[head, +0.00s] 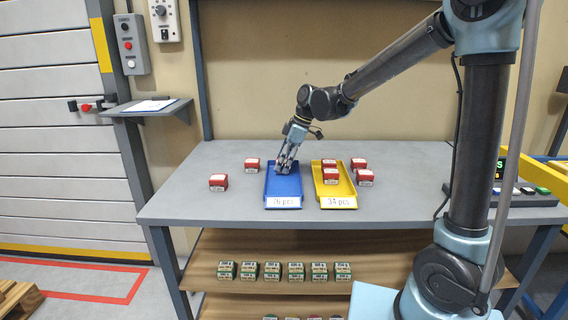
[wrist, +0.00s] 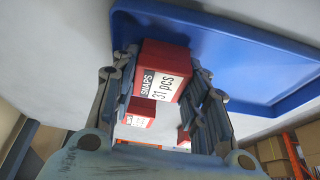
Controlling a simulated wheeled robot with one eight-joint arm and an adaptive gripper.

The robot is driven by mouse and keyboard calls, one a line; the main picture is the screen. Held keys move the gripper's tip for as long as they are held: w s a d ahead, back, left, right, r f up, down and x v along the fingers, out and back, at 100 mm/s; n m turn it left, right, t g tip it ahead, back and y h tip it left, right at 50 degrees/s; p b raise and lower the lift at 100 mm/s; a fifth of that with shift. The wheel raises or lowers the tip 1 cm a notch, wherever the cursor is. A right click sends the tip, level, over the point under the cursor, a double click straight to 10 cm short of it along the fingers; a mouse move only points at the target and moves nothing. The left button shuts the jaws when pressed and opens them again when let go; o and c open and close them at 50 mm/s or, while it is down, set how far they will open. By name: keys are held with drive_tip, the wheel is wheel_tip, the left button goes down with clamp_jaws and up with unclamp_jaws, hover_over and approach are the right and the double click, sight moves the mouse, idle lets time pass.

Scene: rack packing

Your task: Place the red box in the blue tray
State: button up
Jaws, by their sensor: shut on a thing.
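My gripper (head: 285,168) is over the far part of the blue tray (head: 284,188) on the grey table. In the wrist view its fingers are closed on both sides of a red box (wrist: 163,72) with a white "SNAPS 31 pcs" label. The held box shows in front of the blue tray's (wrist: 245,62) edge and floor. Whether it touches the tray floor I cannot tell. In the head view the fingers hide the held box. The tray looks otherwise empty, with a white "16 pcs" label at its front.
A yellow tray (head: 346,190) stands to the right, with red boxes (head: 329,174) in it and others (head: 365,177) beside it. Two loose red boxes (head: 252,164) (head: 218,182) lie to the left. Several green boxes (head: 271,270) stand on the lower shelf. The table's front left is clear.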

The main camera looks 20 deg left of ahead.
drive_tip(key=o, duration=0.8)
drive_tip(key=shift+o, duration=0.2)
drive_tip(key=v, duration=1.2)
